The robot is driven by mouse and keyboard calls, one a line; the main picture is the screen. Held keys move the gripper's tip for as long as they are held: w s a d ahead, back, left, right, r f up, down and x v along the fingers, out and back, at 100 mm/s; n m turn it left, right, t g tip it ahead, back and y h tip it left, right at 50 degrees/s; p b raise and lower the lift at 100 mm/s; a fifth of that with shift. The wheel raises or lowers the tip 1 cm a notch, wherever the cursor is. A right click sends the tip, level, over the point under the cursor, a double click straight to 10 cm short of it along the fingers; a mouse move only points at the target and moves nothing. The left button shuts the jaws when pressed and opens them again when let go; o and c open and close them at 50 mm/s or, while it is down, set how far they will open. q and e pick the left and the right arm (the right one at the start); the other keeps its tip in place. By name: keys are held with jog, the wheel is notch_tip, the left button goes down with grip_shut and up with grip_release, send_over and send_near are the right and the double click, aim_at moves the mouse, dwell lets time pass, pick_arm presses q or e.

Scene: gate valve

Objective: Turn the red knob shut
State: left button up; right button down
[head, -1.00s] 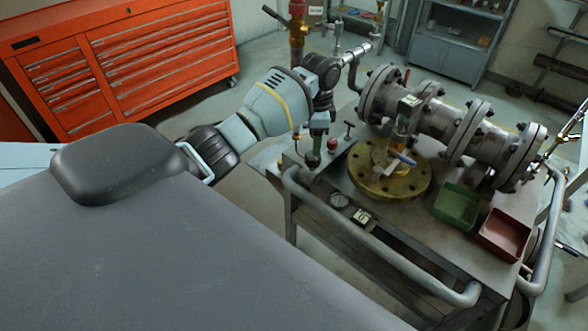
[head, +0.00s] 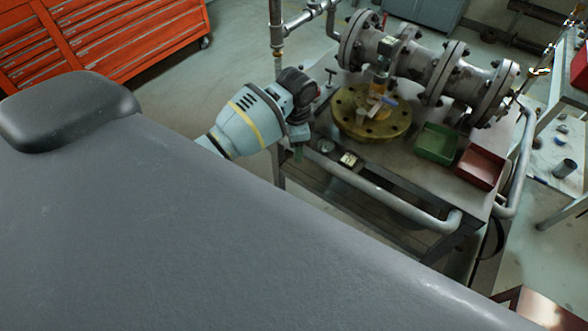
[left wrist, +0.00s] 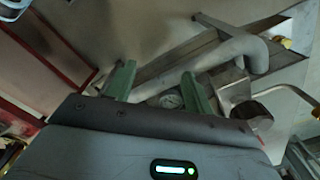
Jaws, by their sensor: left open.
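I cannot make out the red knob in the head view; my left arm covers the cart's left corner. My left gripper (head: 298,153) hangs at the cart's front left edge, its green fingertips small and partly hidden. In the left wrist view the two green fingers (left wrist: 158,82) stand apart with nothing held. My right gripper is not in view.
The cart has a rail (head: 385,190) along its front. A brass flange (head: 372,122), a flanged grey pipe (head: 425,65), a green bin (head: 437,143) and a red bin (head: 480,166) stand on it. An orange tool chest (head: 100,35) stands at the back left.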

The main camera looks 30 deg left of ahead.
pick_arm(q)
jog(key=s+d+f, duration=0.4)
jog(key=s+f, duration=0.1)
jog(key=s, duration=0.2)
jog(key=shift+s+f+n, duration=0.25)
jog(key=shift+n, duration=0.15)
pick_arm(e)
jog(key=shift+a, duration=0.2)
pick_arm(q)
jog(key=shift+d, duration=0.1)
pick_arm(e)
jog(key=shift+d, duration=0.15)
pick_arm(q)
jog(key=s+d+f+n+t+h, duration=0.2)
jog(key=s+d+f+n+t, duration=0.25)
jog(key=s+f, duration=0.6)
jog(key=s+r+n+t, duration=0.2)
jog(key=s+t, duration=0.2)
jog(key=s, duration=0.8)
jog(key=shift+r+t, duration=0.2)
jog(key=shift+t, duration=0.15)
jog(key=shift+o, duration=1)
jog(key=shift+a+n, duration=0.1)
jog(key=shift+n, duration=0.15)
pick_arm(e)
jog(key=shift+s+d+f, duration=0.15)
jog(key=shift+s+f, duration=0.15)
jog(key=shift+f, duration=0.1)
